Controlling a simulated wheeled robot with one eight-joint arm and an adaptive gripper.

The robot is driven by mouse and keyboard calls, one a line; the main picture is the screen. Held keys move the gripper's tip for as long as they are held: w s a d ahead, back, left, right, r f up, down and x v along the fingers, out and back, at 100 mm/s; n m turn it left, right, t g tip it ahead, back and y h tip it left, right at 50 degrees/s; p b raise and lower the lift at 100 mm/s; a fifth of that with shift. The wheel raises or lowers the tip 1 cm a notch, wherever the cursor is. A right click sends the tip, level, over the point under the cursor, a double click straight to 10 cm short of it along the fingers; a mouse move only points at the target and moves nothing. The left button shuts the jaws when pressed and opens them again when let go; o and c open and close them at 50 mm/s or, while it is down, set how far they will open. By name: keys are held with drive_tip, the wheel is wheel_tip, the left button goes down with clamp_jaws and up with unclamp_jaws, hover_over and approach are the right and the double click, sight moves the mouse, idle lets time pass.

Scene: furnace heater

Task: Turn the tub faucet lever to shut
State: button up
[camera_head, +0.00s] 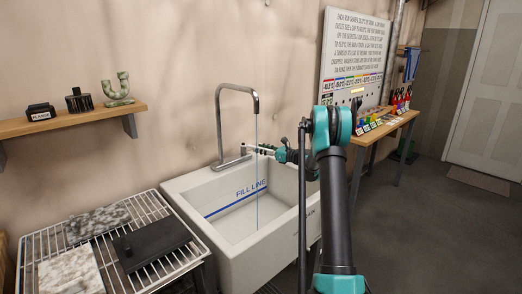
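The grey metal tub faucet (220,125) rises from the back rim of the white tub (192,187) and bends over it. A thin bluish stream of water (257,190) falls from its spout into the tub. A small pale lever (247,147) seems to stick out to the right from the faucet's base. My gripper (270,151) is over the tub's back right, reaching left towards the lever. It is small and partly overlaps the lever, so I cannot tell whether they touch or whether the fingers are open. My own arm hides the tub's right side.
A blue fill line (238,200) marks the tub's inner wall. A wire rack (190,255) with several slabs stands at the left. A wall shelf (75,122) holds small parts. A wooden bench (385,127) with coloured items is behind my arm. The floor (430,230) at right is clear.

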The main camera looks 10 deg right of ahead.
drive_tip(key=shift+c, duration=0.3)
clamp_jaws()
drive_tip(key=shift+s+a+m+t+h, duration=0.6)
drive_tip(key=shift+m+t+h, duration=0.3)
drive_tip(key=shift+t+h, duration=0.1)
drive_tip(key=shift+s+a+m+t+h, duration=0.6)
drive_tip(key=shift+m+t+h, duration=0.3)
drive_tip(key=shift+t+h, duration=0.1)
drive_tip(key=shift+o, duration=0.3)
unclamp_jaws()
